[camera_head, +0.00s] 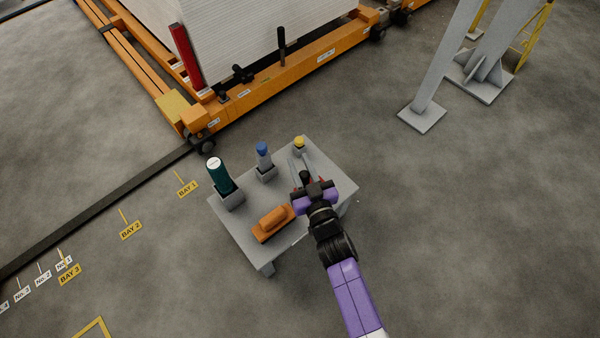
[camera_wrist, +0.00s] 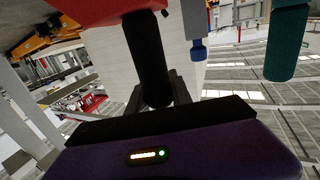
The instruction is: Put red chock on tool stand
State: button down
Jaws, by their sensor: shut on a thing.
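The red chock (camera_wrist: 95,12) shows at the top of the wrist view with its black handle (camera_wrist: 148,60) running down between my fingers. My gripper (camera_head: 306,180) is shut on that handle; the fingers also show in the wrist view (camera_wrist: 178,92). In the head view only small red edges of the chock show beside my gripper, which hides the rest. My gripper is over the right part of the grey tool stand (camera_head: 243,232). I cannot tell whether the chock touches the stand top.
On the stand are a teal cylinder (camera_head: 219,176), a blue-topped tool (camera_head: 263,152) and a yellow-topped tool (camera_head: 299,143) in holders, plus an orange block (camera_head: 272,221) in front. An orange frame (camera_head: 290,66) with a white stack lies behind. Grey posts (camera_head: 445,60) stand back right.

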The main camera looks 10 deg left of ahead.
jog(key=shift+f+b, duration=0.7)
jog(key=shift+f, duration=0.85)
jog(key=shift+f, duration=0.2)
jog(key=c, duration=1.1)
grip_release()
jog(key=shift+c, duration=0.2)
jog(key=shift+r, duration=0.1)
jog(key=shift+s+d, duration=0.1)
jog(key=shift+s, duration=0.1)
jog(key=p+v, duration=0.4)
jog(key=v, duration=0.7)
jog(key=shift+s, duration=0.25)
jog(key=shift+d, duration=0.15)
